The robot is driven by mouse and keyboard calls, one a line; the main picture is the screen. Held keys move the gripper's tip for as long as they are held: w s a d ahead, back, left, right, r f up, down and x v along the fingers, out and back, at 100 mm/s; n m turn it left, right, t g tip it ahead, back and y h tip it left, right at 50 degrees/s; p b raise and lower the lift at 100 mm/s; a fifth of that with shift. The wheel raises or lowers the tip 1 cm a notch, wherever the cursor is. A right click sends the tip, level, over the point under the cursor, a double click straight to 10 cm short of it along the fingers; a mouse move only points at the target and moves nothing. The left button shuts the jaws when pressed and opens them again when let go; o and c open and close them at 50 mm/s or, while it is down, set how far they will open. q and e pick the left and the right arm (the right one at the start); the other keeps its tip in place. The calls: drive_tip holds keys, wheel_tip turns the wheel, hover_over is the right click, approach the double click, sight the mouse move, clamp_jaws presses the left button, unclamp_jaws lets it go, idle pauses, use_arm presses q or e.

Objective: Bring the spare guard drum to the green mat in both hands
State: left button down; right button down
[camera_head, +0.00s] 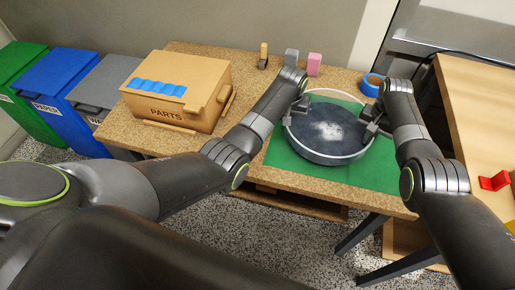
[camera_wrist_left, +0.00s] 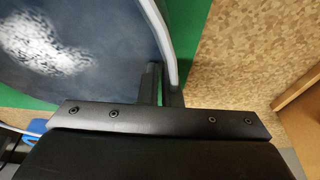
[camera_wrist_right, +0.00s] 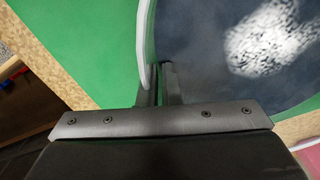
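The guard drum (camera_head: 328,132) is a wide, shallow, dark round pan with a pale rim and a glossy white reflection inside. It is over the green mat (camera_head: 283,158) in the head view; I cannot tell whether it touches the mat. My left gripper (camera_head: 297,108) is at its left rim. In the left wrist view the fingers (camera_wrist_left: 161,88) close around the drum's wall. My right gripper (camera_head: 371,127) is at the right rim, and in the right wrist view its fingers (camera_wrist_right: 158,84) pinch the wall. The fingertips are partly hidden.
A cardboard PARTS box (camera_head: 178,92) stands on the table's left. Behind the drum are a pink block (camera_head: 314,64), a grey block (camera_head: 291,57) and a blue tape roll (camera_head: 372,84). A second table (camera_head: 482,120) with a red piece (camera_head: 494,181) is at the right.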

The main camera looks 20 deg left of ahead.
use_arm(q)
drive_tip(key=shift+a+f+b, duration=0.15)
drive_tip(key=shift+f+b, duration=0.2)
drive_tip(key=shift+f, duration=0.2)
use_arm(e)
drive_tip(key=shift+d+f, duration=0.2)
drive_tip(key=shift+f, duration=0.35)
use_arm(q)
drive_tip(key=c, duration=1.5)
unclamp_jaws()
drive_tip(key=shift+c, duration=0.2)
use_arm(e)
drive_tip(key=shift+a, duration=0.1)
drive_tip(key=c, duration=1.5)
unclamp_jaws()
drive_tip(key=shift+c, duration=0.2)
drive_tip(key=shift+a, duration=0.1)
use_arm(q)
drive_tip(key=shift+r, duration=0.15)
drive_tip(key=shift+d+v, duration=0.2)
drive_tip(key=shift+v, duration=4.25)
drive_tip(key=shift+s, duration=0.1)
use_arm(e)
drive_tip(key=shift+r, duration=0.15)
drive_tip(key=shift+r, duration=4.35)
